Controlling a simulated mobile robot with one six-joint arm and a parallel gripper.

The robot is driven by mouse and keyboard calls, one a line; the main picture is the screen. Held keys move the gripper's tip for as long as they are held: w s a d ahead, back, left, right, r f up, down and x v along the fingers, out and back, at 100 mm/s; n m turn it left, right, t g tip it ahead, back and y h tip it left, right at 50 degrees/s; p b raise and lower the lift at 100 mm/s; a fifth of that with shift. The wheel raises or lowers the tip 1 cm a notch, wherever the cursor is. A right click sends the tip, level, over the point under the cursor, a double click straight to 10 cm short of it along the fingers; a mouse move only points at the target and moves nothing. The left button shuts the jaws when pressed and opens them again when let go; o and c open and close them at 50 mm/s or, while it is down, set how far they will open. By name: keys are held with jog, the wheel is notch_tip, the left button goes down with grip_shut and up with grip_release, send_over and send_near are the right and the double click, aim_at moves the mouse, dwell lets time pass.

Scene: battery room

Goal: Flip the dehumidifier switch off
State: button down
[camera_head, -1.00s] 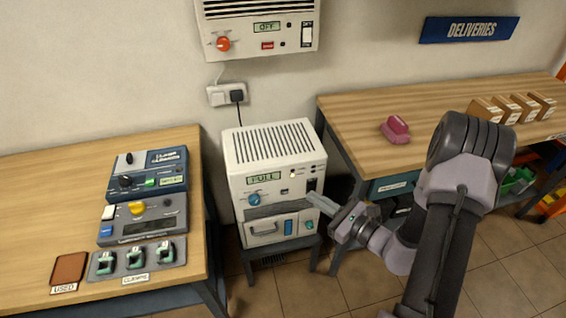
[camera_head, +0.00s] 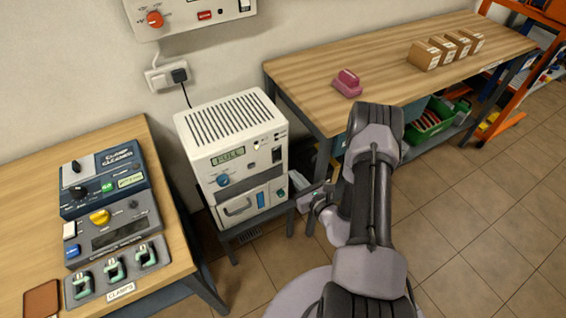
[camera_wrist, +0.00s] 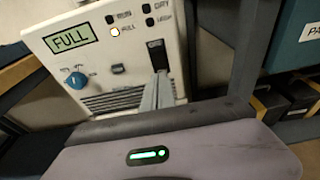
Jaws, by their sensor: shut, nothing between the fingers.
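The dehumidifier (camera_head: 205,145) is a white box with a slotted top, standing between the two benches. Its display (camera_wrist: 70,39) reads FULL, and the lamp (camera_wrist: 115,32) beside the FULL label is lit. Its dark rocker switch (camera_wrist: 157,54) is at the right of the front panel; it also shows in the head view (camera_head: 277,155). My gripper (camera_wrist: 159,80) is shut and empty, its fingertips at the switch's lower end in the wrist view. I cannot tell whether they touch it. In the head view my gripper (camera_head: 298,184) is low beside the dehumidifier's right front.
The left bench (camera_head: 130,140) carries a cleaner unit, a control box and clamps. The right bench (camera_head: 310,75) holds a pink object (camera_head: 347,83) and small cartons. A wall unit (camera_head: 210,12) with a red knob hangs above. Tiled floor in front is open.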

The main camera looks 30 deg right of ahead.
aim_at(278, 155)
jog(key=w, duration=0.2)
jog(key=w+b, duration=0.1)
jog(key=w, duration=0.2)
jog(key=w+b, duration=0.1)
jog(key=w, duration=0.1)
jog(key=shift+w+a+f, duration=0.2)
jog(key=shift+w+f, duration=0.1)
jog(key=shift+w, duration=0.05)
jog(key=shift+w+r+b, duration=0.1)
jog(key=shift+w+b, duration=0.2)
jog(key=shift+w, duration=0.1)
